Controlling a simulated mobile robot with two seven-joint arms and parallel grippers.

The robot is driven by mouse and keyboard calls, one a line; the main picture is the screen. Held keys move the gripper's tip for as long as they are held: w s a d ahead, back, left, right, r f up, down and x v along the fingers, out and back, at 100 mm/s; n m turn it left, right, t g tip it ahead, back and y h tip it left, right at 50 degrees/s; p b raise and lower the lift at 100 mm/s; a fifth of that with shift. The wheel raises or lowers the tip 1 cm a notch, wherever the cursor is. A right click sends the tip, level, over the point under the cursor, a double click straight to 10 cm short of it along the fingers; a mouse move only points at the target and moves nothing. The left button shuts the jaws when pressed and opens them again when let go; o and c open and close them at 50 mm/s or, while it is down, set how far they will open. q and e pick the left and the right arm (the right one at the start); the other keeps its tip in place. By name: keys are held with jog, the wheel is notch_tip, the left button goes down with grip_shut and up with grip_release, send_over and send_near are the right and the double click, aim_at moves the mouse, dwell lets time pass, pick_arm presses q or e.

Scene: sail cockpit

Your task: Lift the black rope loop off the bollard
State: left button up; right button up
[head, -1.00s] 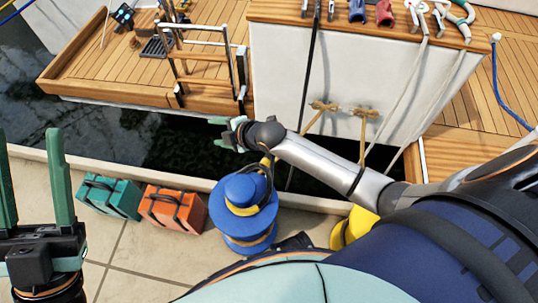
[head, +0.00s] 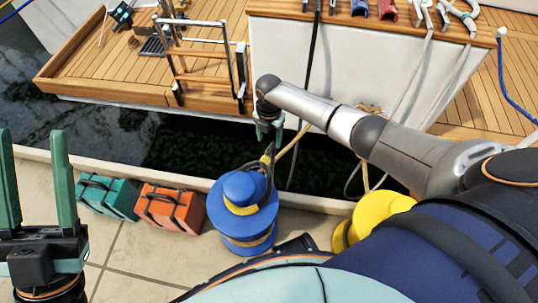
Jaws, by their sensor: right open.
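The blue bollard (head: 238,188) with yellow bands stands on the quay near the water's edge. The black rope loop (head: 270,176) shows at the bollard's right side, its upper part rising beside the blue cap. A yellow rope (head: 291,143) runs from there toward the boat. My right gripper (head: 267,143) hangs pointing down just above the loop's upper part, its green fingers open. I cannot tell whether they touch the rope. My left gripper (head: 34,135) is open and empty at the left edge, its fingers pointing up, away from the bollard.
A teal case (head: 109,198) and an orange case (head: 171,209) stand left of the bollard. A yellow bollard (head: 379,214) is to the right. Dark water (head: 190,143) lies between the quay and the boat's wooden deck (head: 125,58).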

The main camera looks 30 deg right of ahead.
aim_at(269, 150)
notch_tip(269, 150, down, 7)
jog(key=b, duration=0.5)
pick_arm(q)
notch_tip(269, 150, down, 7)
jog(key=shift+w+d+m+g, duration=0.15)
jog(key=shift+d+m+g, duration=0.15)
jog(key=shift+d, duration=0.15)
pick_arm(e)
jog(key=shift+r, duration=0.1)
jog(key=shift+c, duration=0.4)
pick_arm(q)
jog(key=shift+f, duration=0.1)
pick_arm(e)
jog(key=c, duration=0.9)
grip_shut()
jog(key=shift+r, duration=0.1)
pick_arm(q)
jog(key=shift+r+p, duration=0.5)
jog(key=shift+r, duration=0.15)
pick_arm(e)
jog(key=shift+r, duration=0.55)
pick_arm(q)
jog(key=shift+r, duration=0.15)
pick_arm(e)
jog(key=shift+a, duration=0.15)
